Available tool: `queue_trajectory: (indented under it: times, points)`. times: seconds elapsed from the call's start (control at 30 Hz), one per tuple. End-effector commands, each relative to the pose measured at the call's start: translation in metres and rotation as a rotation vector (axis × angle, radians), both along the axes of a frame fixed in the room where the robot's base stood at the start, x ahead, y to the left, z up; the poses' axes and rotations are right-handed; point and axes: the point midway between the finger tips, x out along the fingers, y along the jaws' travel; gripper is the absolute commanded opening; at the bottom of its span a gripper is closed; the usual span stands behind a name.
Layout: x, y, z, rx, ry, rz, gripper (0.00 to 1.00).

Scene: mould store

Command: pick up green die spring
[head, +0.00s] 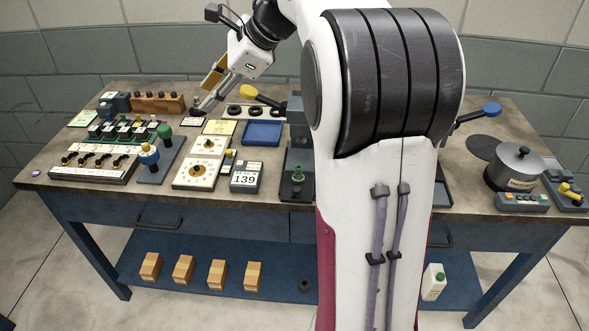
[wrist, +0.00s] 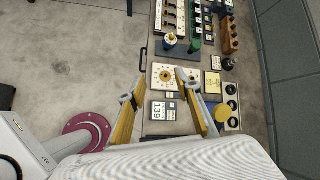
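A small green piece (head: 298,174), which may be the green die spring, stands upright on a dark grey tray or stand (head: 297,190) near the bench's front edge, just left of my arm. It is too small to make out coils. I cannot find it in the wrist view. My gripper (head: 207,104) is above the back left of the bench, well away from the green piece. In the wrist view my gripper (wrist: 158,90) has its two yellow-sided fingers spread wide, with nothing between them.
Left of the green piece are a block marked 139 (head: 246,178), cream dial plates (head: 194,173), and blue and green knobbed posts (head: 149,156). A blue tray (head: 262,133) lies behind. A lidded pot (head: 514,166) stands at the right. My arm hides the bench's middle.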

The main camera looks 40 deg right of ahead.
Motion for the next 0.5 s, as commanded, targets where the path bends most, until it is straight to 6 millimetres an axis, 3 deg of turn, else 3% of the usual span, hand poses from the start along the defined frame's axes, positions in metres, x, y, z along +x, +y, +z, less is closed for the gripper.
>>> queue_trajectory:
  times: [0.1,0.5]
  points:
    - [-0.009,-0.038,-0.035,-0.045,0.082,0.026,0.33]
    - [-0.065,-0.157,-0.140,-0.101,0.339,0.059,0.33]
